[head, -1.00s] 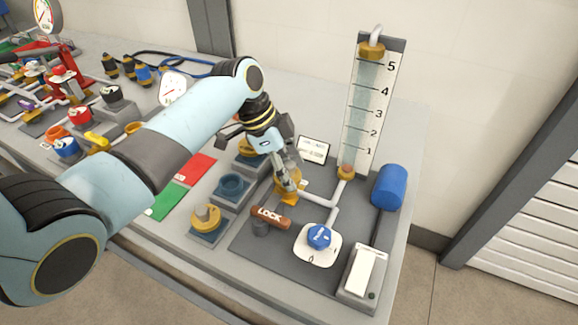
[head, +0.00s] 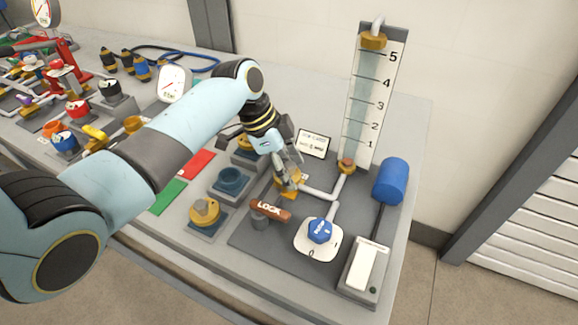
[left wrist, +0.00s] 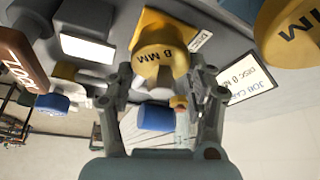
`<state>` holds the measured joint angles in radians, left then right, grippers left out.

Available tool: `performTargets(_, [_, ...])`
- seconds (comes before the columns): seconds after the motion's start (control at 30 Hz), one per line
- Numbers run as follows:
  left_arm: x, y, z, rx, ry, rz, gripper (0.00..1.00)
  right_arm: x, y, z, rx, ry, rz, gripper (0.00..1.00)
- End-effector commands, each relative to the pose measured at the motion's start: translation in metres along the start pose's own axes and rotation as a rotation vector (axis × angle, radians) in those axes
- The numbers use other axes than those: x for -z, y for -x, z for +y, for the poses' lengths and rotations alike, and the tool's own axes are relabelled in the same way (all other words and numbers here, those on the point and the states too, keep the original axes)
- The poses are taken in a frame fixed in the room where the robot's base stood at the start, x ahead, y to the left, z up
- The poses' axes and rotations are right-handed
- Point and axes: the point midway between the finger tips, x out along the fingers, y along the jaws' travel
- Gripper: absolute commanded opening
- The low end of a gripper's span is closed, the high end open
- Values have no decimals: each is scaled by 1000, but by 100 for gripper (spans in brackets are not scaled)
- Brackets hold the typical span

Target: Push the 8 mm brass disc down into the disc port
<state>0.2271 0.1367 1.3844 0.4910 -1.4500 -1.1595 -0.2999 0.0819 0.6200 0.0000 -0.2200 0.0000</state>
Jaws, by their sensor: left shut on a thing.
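The 8 mm brass disc (left wrist: 160,62), a gold round piece marked "8 MM", is between the fingers of my left gripper (left wrist: 160,88) in the left wrist view. My left gripper (head: 291,176) is shut on it. In the head view the fingers point down at the yellow disc port (head: 287,189) on the grey skid plate, and they hide most of the disc. Part of the yellow port also shows behind the disc in the left wrist view (left wrist: 153,24). I cannot tell how deep the disc sits in the port. My right gripper is not in view.
A brown LOCK handle (head: 270,210) and a blue knob on a white dial (head: 319,231) are close in front. A pipe leads to the upright scale tube (head: 368,100). A blue cylinder (head: 391,181) stands right. Other brass discs sit on blocks, one at left (head: 205,212).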

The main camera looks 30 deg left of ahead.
Motion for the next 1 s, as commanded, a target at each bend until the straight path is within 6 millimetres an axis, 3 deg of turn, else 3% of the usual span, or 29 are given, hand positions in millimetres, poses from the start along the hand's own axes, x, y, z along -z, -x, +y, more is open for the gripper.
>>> performTargets(0.27, [-1,-2,0,0,0,0,16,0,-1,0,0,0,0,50])
performTargets(0.3, [-1,-2,0,0,0,0,56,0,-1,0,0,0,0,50])
performTargets(0.5, [-1,-2,0,0,0,0,82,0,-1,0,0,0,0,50])
performTargets(0.83, [-1,1,0,1,1,0,82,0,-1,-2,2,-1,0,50])
performTargets(1.0, [-2,26,-1,4,-2,-1,82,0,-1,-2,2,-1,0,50])
